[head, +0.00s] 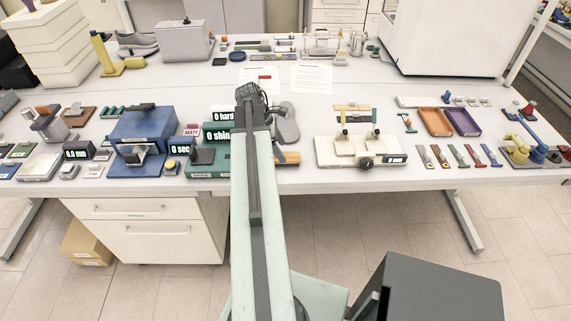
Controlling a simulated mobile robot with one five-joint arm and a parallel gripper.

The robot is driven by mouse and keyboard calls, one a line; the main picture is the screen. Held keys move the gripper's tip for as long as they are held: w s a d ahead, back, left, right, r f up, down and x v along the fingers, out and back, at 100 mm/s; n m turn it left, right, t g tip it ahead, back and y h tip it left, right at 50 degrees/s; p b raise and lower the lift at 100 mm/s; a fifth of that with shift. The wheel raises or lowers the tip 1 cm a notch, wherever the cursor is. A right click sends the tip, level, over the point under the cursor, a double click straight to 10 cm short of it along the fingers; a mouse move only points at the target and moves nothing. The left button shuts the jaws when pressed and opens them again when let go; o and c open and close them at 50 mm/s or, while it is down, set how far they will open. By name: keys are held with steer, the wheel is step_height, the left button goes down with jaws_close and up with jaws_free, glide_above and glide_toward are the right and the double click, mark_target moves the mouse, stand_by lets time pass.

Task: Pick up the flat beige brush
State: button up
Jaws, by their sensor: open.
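My arm reaches forward over the middle of the table (380,183), and my gripper (251,93) is at its far end, above the tabletop. It is open, and no object shows in it; the fingers are small and dark. Several flat, narrow, brush-like pieces lie in a row at the right front of the table. The leftmost piece (423,156) looks greyish-beige, and a brown one (439,156) lies beside it. Which piece is the flat beige brush is too small to tell for certain. The row is well to the right of my gripper and nearer the front edge.
A white two-post device (360,151) stands between my arm and the row. Orange (436,122) and purple (462,122) trays lie behind the row. Yellow and blue clamp-like devices (535,148) stand right of it. Blue and green testers (143,130) crowd the left.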

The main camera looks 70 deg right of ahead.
mark_target(286, 156)
steer(key=shift+b+x, duration=2.25)
steer(key=shift+x, duration=0.2)
steer(key=shift+f, duration=0.25)
steer(key=c, duration=1.5)
